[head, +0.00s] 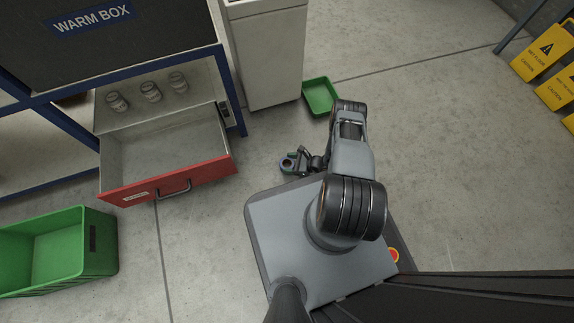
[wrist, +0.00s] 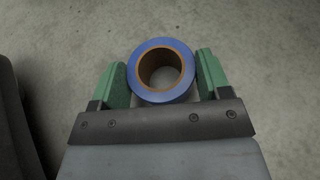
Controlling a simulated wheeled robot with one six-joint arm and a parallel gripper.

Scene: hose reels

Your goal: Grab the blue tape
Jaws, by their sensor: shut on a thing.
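The blue tape (wrist: 161,71) is a roll with a brown inner core. In the wrist view it sits between the two green fingers of my gripper (wrist: 160,82), which are shut on its sides. In the head view my gripper (head: 296,162) is left of my arm, near the front edge of my base, and the tape (head: 287,163) shows small at its end. Grey concrete floor shows below the tape; I cannot tell its height above it.
An open red-fronted drawer (head: 204,176) juts out at the left, under the warm box (head: 130,38). A green crate (head: 98,262) stands lower left. A small green tray (head: 320,96) lies beside a pale bin (head: 265,60). Yellow caution signs (head: 536,52) stand far right. The floor right of my arm is clear.

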